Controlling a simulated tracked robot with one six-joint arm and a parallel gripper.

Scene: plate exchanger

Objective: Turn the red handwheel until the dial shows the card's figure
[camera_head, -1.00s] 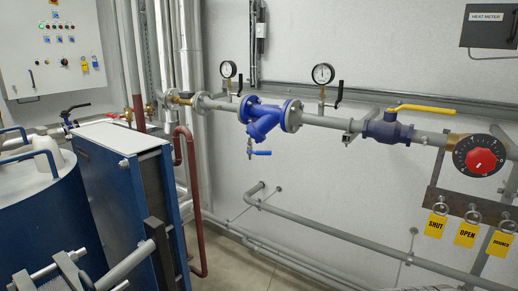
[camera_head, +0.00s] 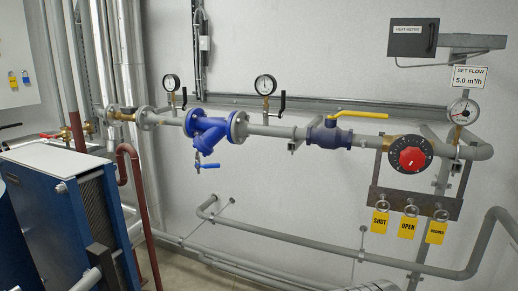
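The red handwheel (camera_head: 412,158) is a round red knob on a black scaled disc, fitted to the grey pipe at the right. A round white dial (camera_head: 463,112) with a dark needle stands on the pipe to its right; its figures are too small to read. The card (camera_head: 470,77) above the dial reads "SET FLOW 5.0 m³/h". My gripper is not in view.
A blue valve with a yellow lever (camera_head: 358,115) sits left of the handwheel. Yellow tags (camera_head: 407,225) reading SHUT, OPEN and a third word hang from a bracket below. A blue plate exchanger (camera_head: 60,215) stands at the left. A grey meter box (camera_head: 413,39) is above.

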